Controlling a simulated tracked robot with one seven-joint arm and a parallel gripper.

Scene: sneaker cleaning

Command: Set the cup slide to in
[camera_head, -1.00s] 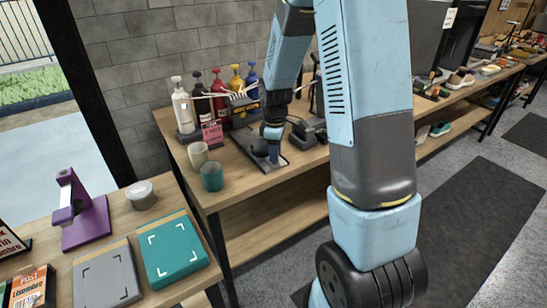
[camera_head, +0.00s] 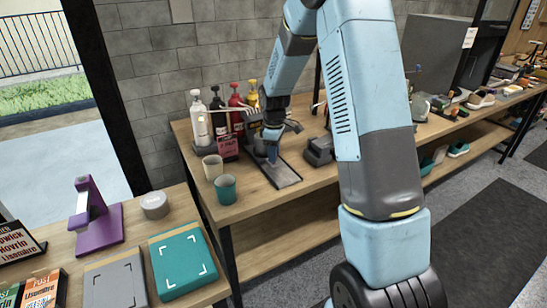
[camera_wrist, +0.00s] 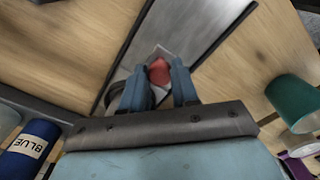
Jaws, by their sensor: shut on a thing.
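The cup slide is a long grey metal track (camera_head: 287,176) lying on the wooden bench. In the wrist view the track (camera_wrist: 200,28) runs diagonally away from my gripper. A red knob (camera_wrist: 158,71) sits on a light plate at the track's near end in that view. My gripper (camera_wrist: 158,88) has its blue fingers shut on the red knob. In the head view my gripper (camera_head: 272,158) is over the back part of the track, and its fingers hide the knob. The front part of the track is bare.
A teal cup (camera_head: 225,189) and a cream cup (camera_head: 212,167) stand left of the track. Pump bottles (camera_head: 200,120) and a pink sign (camera_head: 228,148) stand behind. A dark device (camera_head: 319,151) stands close on the right.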

